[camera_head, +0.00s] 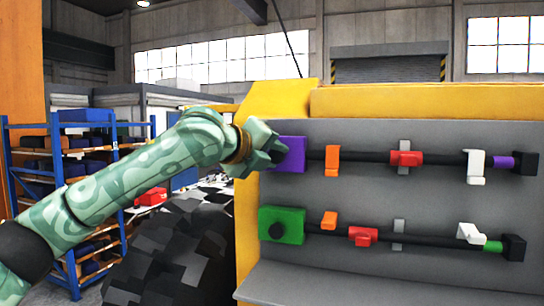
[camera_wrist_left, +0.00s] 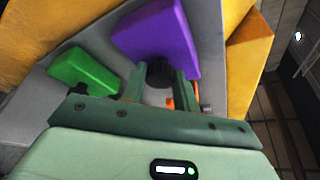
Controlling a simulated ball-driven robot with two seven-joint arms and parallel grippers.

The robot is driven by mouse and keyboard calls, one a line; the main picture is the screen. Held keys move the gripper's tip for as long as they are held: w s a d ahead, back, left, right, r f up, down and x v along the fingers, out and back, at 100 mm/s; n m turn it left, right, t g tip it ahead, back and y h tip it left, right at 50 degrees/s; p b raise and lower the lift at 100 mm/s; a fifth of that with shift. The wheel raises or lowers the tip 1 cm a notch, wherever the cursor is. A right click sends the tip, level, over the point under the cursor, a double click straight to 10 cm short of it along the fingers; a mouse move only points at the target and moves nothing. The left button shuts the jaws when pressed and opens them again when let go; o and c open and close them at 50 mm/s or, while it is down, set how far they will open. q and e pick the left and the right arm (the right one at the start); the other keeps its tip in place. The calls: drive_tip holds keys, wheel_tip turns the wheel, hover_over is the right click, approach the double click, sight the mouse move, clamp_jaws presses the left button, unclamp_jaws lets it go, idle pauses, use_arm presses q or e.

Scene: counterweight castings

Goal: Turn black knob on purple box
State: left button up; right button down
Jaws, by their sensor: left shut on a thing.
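The purple box (camera_head: 293,154) sits at the left end of the upper black bar on the grey panel. It also shows in the left wrist view (camera_wrist_left: 150,34). My left gripper (camera_head: 277,148) is at the box's left face. In the left wrist view its fingers (camera_wrist_left: 162,80) are on both sides of the black knob (camera_wrist_left: 164,69), shut on it. In the head view the gripper hides the knob, so its turn angle cannot be told. My right gripper is not in view.
Below is a green box (camera_head: 284,222) with its own black knob (camera_head: 277,231). Orange (camera_head: 332,160), red (camera_head: 406,158) and white (camera_head: 475,166) pieces sit along the bars. A yellow frame (camera_head: 400,102) borders the panel. A blue shelf (camera_head: 75,206) stands at the left.

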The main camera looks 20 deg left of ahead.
use_arm(q)
drive_tip(key=shift+d+m+y, duration=0.1)
drive_tip(key=shift+m+y, duration=0.4)
drive_tip(key=shift+m, duration=0.4)
drive_tip(key=shift+f, duration=0.1)
drive_tip(key=o, duration=1)
drive_tip(key=b+v, duration=0.1)
drive_tip(key=v, duration=0.4)
drive_tip(key=b+v, duration=0.2)
drive_tip(key=v, duration=0.3)
drive_tip(key=b+v, duration=0.1)
drive_tip(key=v, duration=0.5)
drive_tip(key=shift+r+b, duration=0.3)
